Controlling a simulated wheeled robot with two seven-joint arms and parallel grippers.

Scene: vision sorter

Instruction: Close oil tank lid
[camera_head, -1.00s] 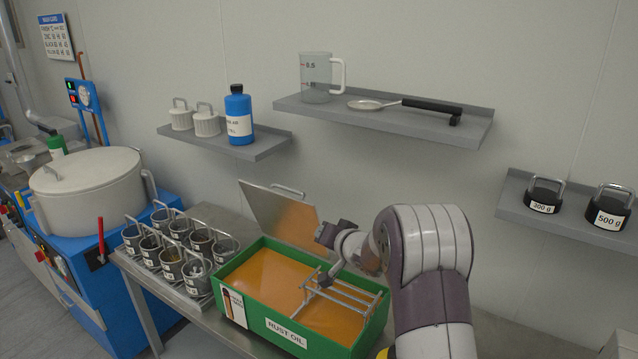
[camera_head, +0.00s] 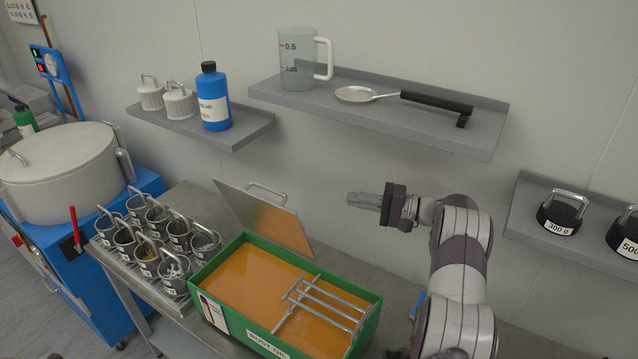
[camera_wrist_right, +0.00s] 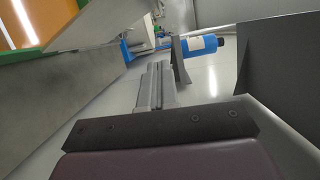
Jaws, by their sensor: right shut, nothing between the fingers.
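The green oil tank (camera_head: 200,280) stands on the bench, with orange oil inside and a metal rack (camera_head: 325,305) at its right end. Its grey lid (camera_head: 262,220) is open, standing tilted up at the tank's back edge. The lid's handle (camera_head: 268,190) is on its far side. My right gripper (camera_head: 352,198) is shut and empty, held in the air right of the lid and pointing left. My left gripper is not in view.
Several metal cups (camera_head: 150,250) stand left of the tank. A shelf (camera_head: 400,120) with a measuring jug (camera_head: 300,60) and a skimmer hangs above my gripper. Another shelf (camera_head: 245,140) holds a blue bottle (camera_head: 213,100). Weights (camera_head: 560,215) sit on the right shelf.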

